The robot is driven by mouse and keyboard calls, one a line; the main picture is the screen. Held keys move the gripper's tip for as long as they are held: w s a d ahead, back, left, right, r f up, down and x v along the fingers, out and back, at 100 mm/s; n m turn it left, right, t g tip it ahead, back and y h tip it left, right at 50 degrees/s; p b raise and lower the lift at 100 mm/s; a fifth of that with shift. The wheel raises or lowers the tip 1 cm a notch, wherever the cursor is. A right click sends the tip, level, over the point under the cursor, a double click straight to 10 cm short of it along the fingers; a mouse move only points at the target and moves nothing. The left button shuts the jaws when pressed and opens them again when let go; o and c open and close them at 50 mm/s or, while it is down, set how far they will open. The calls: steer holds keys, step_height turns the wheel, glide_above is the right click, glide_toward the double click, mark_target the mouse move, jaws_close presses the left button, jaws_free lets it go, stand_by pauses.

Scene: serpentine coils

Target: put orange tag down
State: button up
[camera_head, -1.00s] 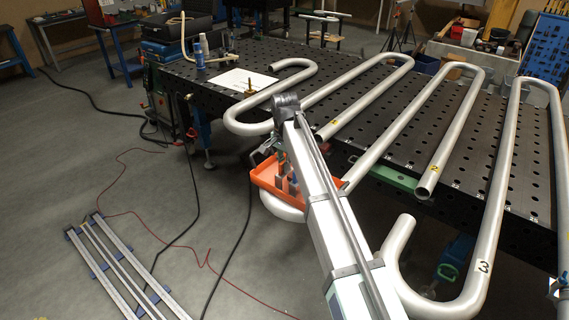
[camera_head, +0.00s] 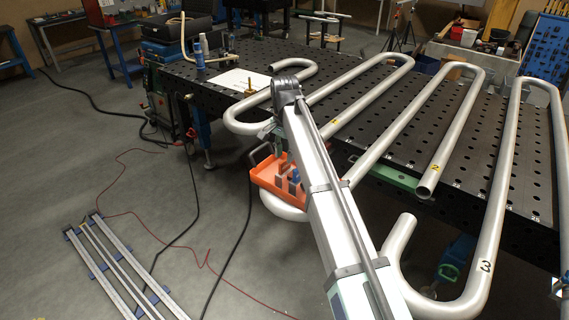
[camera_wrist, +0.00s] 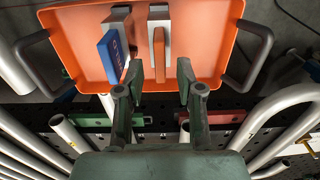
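The orange tag (camera_wrist: 159,55) is a thin upright plate on a pale block. In the head view the orange tray (camera_head: 268,178) hangs at the table's near edge beside my arm; the orange tag cannot be made out there, and my fingers are mostly hidden.
Bent steel pipes (camera_head: 440,128) lie across the perforated dark table (camera_head: 400,155). A white sheet (camera_head: 240,80) lies on its far left part. Red (camera_wrist: 225,117) and green bars sit below the tray in the wrist view. Grey handles (camera_wrist: 258,52) stick out at the tray's sides.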

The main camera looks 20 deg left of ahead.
step_height(320, 180, up, 8)
steer(key=b, duration=0.1)
steer(key=shift+f, duration=0.2)
stand_by(0.3)
